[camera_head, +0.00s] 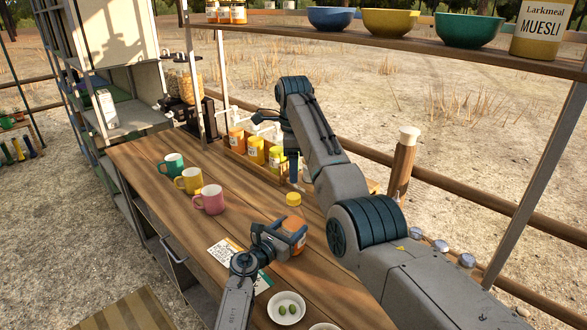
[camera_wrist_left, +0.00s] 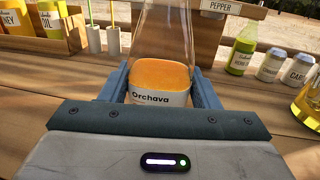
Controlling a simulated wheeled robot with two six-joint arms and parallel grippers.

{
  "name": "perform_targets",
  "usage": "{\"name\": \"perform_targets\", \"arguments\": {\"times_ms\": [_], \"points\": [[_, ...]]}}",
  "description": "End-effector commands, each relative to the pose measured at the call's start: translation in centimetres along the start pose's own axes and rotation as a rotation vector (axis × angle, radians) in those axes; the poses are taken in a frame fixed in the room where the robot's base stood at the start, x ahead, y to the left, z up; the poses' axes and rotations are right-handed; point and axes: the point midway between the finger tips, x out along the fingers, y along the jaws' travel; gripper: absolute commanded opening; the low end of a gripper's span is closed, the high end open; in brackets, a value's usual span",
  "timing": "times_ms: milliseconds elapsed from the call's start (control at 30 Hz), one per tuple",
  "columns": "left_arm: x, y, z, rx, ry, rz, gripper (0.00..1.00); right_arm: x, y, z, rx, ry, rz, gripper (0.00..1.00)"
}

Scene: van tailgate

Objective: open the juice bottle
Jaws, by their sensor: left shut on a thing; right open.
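The juice bottle (camera_head: 298,240) is clear glass with orange juice low in it and a label reading "Orchava". It also shows upright in the left wrist view (camera_wrist_left: 160,75), its upper part cut off by the frame top. My left gripper (camera_head: 285,243) is shut around the lower part of the bottle. A yellow cap (camera_head: 293,199) shows above the juice, at the bottle's top. The clear neck is hard to see, so I cannot tell how the cap sits. My right gripper (camera_head: 294,180) is open and empty, pointing down above the cap and apart from it.
Teal, yellow and pink mugs (camera_head: 209,200) stand left on the wooden counter (camera_head: 150,160). A rack of jars (camera_head: 255,150) is behind. A card (camera_head: 226,252) and a white plate of green olives (camera_head: 286,308) are near the front. Bowls (camera_head: 390,22) stand on the shelf above.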

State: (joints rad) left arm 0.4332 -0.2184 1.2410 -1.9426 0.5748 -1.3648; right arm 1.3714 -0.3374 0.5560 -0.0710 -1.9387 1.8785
Motion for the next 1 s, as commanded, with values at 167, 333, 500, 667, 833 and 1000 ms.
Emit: {"name": "perform_targets", "arguments": {"times_ms": [167, 333, 500, 667, 833, 1000], "points": [[0.0, 0.0, 0.1, 0.001, -0.001, 0.000, 0.00, 0.0, 0.0, 0.0, 0.322, 0.001, 0.000, 0.53], [0.0, 0.0, 0.1, 0.001, -0.001, 0.000, 0.00, 0.0, 0.0, 0.0, 0.580, 0.001, 0.000, 0.53], [0.0, 0.0, 0.1, 0.001, -0.001, 0.000, 0.00, 0.0, 0.0, 0.0, 0.734, 0.001, 0.000, 0.53], [0.0, 0.0, 0.1, 0.001, -0.001, 0.000, 0.00, 0.6, 0.0, 0.1, 0.783, 0.002, 0.002, 0.53], [0.0, 0.0, 0.1, 0.001, -0.001, 0.000, 0.00, 2.9, 0.1, 0.0, 0.786, 0.002, 0.004, 0.53], [0.0, 0.0, 0.1, 0.001, -0.002, 0.000, 0.00, 5.5, 0.1, 0.0, 0.785, 0.001, 0.002, 0.53]]}}
